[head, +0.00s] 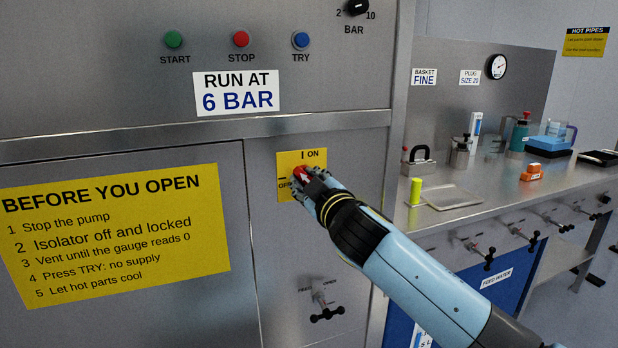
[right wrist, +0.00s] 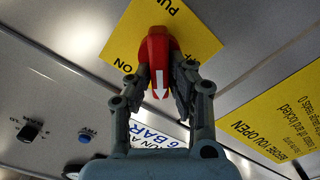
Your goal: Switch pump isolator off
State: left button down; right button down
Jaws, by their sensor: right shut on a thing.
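The pump isolator is a red handle (head: 299,173) on a yellow plate (head: 314,155) on the front panel. The plate is marked I ON at the top and OFF at the left, the OFF partly covered. My right gripper (head: 304,180) is at the handle. In the right wrist view its two fingers (right wrist: 168,85) are shut on the red handle (right wrist: 157,48), one on each side. The handle's white arrow points to the bottom of that picture, with the word ON to its left. My left gripper is not in view.
A yellow instruction sign (head: 115,235) is left of the isolator. Green (head: 173,40), red (head: 241,39) and blue (head: 301,40) buttons are above. A black-handled valve (head: 326,312) sits below. A steel bench (head: 480,185) with several small items stands at the right.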

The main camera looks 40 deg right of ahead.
jog(key=n, duration=0.2)
jog(key=n+p, duration=0.1)
jog(key=n, duration=0.1)
jog(key=shift+a+f+n, duration=0.15)
jog(key=shift+n, duration=0.15)
jog(key=shift+f+n+p, duration=0.15)
jog(key=shift+n+p, duration=0.05)
jog(key=shift+n, duration=1.05)
jog(key=shift+f+n+p, duration=0.15)
jog(key=shift+n+p, duration=0.05)
jog(key=shift+n, duration=1.05)
jog(key=c, duration=1.2)
grip_release()
jog(key=shift+a, duration=0.1)
jog(key=shift+c, duration=0.2)
jog(key=shift+s, duration=0.1)
jog(key=v, duration=1.1)
jog(key=shift+s, duration=0.4)
